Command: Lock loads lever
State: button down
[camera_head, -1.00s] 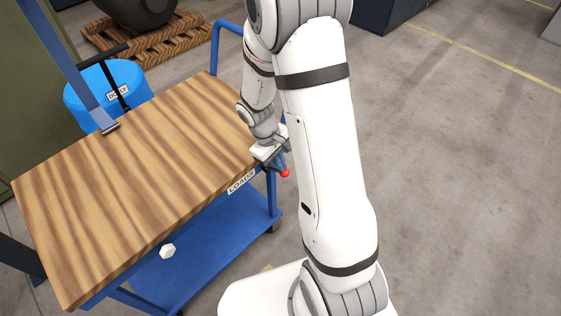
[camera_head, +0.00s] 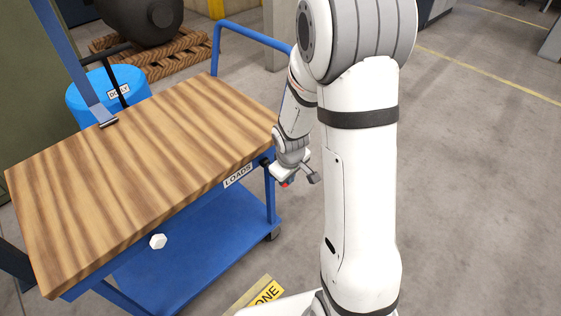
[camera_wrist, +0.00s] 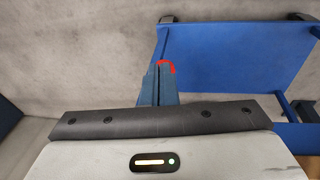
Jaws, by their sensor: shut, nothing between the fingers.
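The loads lever shows as a red tip (camera_head: 285,185) just below my gripper, beside the front right corner of the wood-topped blue cart. A white LOADS label (camera_head: 238,176) is on the cart edge next to it. In the wrist view the red lever end (camera_wrist: 167,66) is curved around or close against the tips of my gripper (camera_wrist: 158,68); I cannot tell if they touch. The fingers are shut together with nothing between them. Most of the lever's shaft is hidden by the gripper and wrist.
A blue drum (camera_head: 90,95) marked DOLLY stands behind. A yellow sign (camera_head: 262,298) lies at the bottom. The floor to the right is clear.

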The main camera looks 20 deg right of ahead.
jog(key=s+b+x, duration=0.1)
jog(key=b+x, duration=0.4)
jog(key=x, duration=0.1)
jog(key=shift+a+f, duration=0.2)
jog(key=shift+a, duration=0.1)
dwell(0.5)
jog(key=s+d+r+p, duration=0.4)
jog(key=s+r, duration=0.3)
jog(key=s, duration=0.4)
jog(key=shift+r, duration=0.3)
jog(key=s+a+r+m+p, duration=0.1)
jog(key=r+p, duration=0.3)
jog(key=r, duration=0.6)
jog(key=s+a+r+m+p, duration=0.2)
jog(key=s+r+m+p, duration=0.1)
jog(key=r, duration=0.7)
jog(key=s+a+r+m+p, duration=0.2)
jog(key=s+r+p, duration=0.2)
jog(key=r, duration=0.6)
jog(key=shift+a+y+p, duration=0.2)
jog(key=shift+y+p, duration=0.2)
jog(key=shift+p, duration=0.5)
